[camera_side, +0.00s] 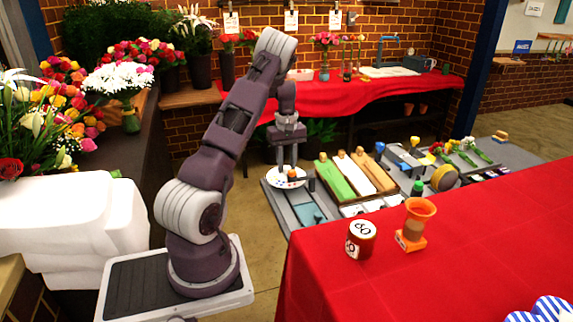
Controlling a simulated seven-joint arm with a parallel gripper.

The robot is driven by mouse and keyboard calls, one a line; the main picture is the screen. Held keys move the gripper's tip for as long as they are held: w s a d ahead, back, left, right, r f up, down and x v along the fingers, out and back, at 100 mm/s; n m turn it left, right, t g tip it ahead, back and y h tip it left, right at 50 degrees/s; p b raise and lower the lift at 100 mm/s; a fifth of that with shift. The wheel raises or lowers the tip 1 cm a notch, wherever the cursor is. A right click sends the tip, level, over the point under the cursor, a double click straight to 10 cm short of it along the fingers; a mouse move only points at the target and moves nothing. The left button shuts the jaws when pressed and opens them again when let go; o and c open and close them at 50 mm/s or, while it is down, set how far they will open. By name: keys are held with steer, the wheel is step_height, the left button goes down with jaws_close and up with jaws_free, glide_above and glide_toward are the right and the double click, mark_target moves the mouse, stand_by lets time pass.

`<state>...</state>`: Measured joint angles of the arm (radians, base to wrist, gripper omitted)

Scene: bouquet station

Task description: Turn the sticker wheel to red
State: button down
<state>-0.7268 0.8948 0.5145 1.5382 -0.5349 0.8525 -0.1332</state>
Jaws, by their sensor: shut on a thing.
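The sticker wheel (283,184) is a white disc with small coloured dots, at the left end of the grey work surface. My gripper (288,165) points down over it from above. Its fingers are shut at the wheel, but the part between them is too small to make out. A small dark and orange piece (303,179) stands at the wheel's right side. Which colour the wheel is set to cannot be told at this size.
A wooden tray with green, white and tan rolls (352,174) stands close right of the wheel. A flat teal piece (306,210) lies in front. A red-clothed table (430,265) with a numbered tin (361,240) and an orange funnel stand (414,222) fills the front right.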

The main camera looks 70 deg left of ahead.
mark_target(286, 167)
steer(key=c, duration=1.1)
jaws_free()
step_height(286, 167, up, 7)
steer(key=shift+r, duration=0.1)
